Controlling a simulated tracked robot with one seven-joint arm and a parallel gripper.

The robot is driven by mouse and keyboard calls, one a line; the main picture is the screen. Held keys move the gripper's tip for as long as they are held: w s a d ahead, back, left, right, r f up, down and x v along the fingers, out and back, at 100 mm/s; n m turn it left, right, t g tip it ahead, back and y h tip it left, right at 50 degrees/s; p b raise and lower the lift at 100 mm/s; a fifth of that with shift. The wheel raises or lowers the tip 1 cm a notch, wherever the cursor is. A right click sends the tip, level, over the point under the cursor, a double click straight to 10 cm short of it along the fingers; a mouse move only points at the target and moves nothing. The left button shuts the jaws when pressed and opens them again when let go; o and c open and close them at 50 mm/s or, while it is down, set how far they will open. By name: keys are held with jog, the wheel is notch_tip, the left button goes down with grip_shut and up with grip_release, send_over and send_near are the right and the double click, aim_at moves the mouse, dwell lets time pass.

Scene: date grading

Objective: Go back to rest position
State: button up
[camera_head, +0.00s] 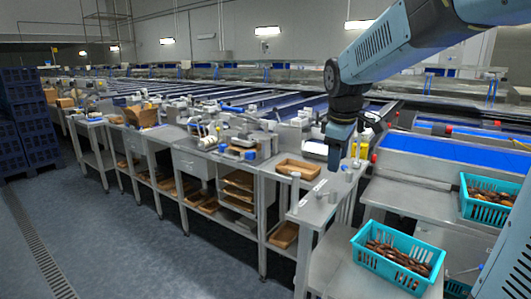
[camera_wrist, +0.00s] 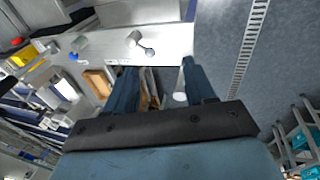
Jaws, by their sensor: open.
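My gripper (camera_head: 339,160) hangs from my blue-grey arm at the right centre of the head view, pointing down above the grey steel benches. In the wrist view, the two dark blue fingers of my gripper (camera_wrist: 156,68) stand apart, with nothing held between them. Behind the gap, a bench edge and floor show at a distance. No fingertip visibly touches anything.
A turquoise basket (camera_head: 372,265) of brown dates stands at the lower right, and another turquoise basket (camera_head: 485,212) stands behind it. A shallow brown tray (camera_head: 283,169) lies on the bench. Blue crates (camera_head: 25,120) are stacked far left. Open floor (camera_head: 140,245) lies front left.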

jog(key=s+d+m+t, duration=0.2)
jog(key=s+m, duration=0.8)
jog(key=s, duration=1)
jog(key=shift+d+f+y, duration=0.3)
jog(key=shift+d+y, duration=0.1)
jog(key=shift+d, duration=0.4)
jog(key=shift+s+d+f+m+t, duration=0.1)
jog(key=shift+s+f+m+t, duration=0.2)
jog(key=shift+s+m, duration=0.25)
jog(key=shift+c, duration=0.3)
